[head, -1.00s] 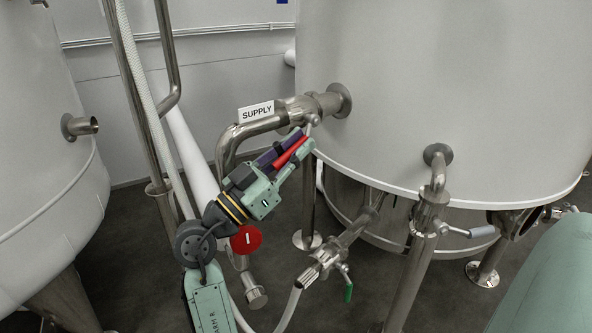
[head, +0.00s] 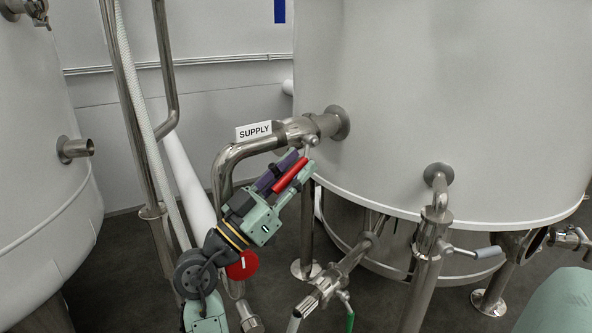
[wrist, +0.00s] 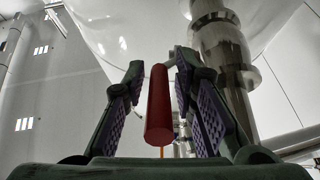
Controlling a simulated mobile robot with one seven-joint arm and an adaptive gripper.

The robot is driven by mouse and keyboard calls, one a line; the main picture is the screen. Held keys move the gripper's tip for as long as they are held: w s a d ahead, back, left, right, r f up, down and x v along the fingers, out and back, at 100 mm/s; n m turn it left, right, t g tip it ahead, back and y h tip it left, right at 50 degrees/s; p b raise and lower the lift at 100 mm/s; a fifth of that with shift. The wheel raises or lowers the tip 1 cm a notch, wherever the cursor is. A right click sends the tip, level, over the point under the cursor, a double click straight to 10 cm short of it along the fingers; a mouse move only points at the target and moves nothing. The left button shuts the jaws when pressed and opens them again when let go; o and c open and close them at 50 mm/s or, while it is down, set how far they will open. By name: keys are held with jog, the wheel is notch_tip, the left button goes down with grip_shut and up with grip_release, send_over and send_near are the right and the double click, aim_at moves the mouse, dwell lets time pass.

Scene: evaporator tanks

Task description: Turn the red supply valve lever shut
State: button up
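The red supply valve lever (head: 290,176) sits below the valve (head: 310,141) on the steel pipe marked by the SUPPLY label (head: 254,131), and slants down to the left. My gripper (head: 293,168) is at the lever, its fingers lying along it. In the wrist view the red lever (wrist: 159,108) stands upright between the two fingers of my gripper (wrist: 158,68). The fingers are apart, one on each side. A gap shows on the left; the right finger is very close, and I cannot tell whether it touches. The lever's far end is hidden.
A large pale tank (head: 440,100) stands just behind and right of the valve. The bent supply pipe (head: 222,172) runs close to my arm. A red disc (head: 243,265) shows beside my arm. Other valves (head: 474,253) are at lower right. Another tank (head: 35,190) stands left.

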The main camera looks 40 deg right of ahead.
aim_at(297, 164)
jog(key=shift+o, duration=0.6)
notch_tip(297, 164, up, 10)
jog(key=shift+a+f, duration=0.1)
jog(key=shift+f, duration=0.15)
jog(key=shift+r, duration=0.3)
jog(key=shift+r+b+v, duration=0.15)
jog(key=shift+b+v, duration=0.4)
jog(key=shift+v, duration=0.5)
jog(key=shift+r+b+v, duration=0.2)
jog(key=shift+b+v, duration=0.3)
jog(key=shift+v, duration=0.55)
jog(key=shift+w+a+f+b, duration=0.1)
jog(key=shift+a+f+b, duration=0.35)
jog(key=shift+a, duration=0.9)
jog(key=shift+w+a+f+b, duration=0.1)
jog(key=shift+a+f+b, duration=0.15)
jog(key=shift+a+b, duration=0.8)
jog(key=shift+w+a+f+b, duration=0.1)
jog(key=shift+a+f+b, duration=0.2)
jog(key=shift+a, duration=1.35)
jog(key=shift+c, duration=0.5)
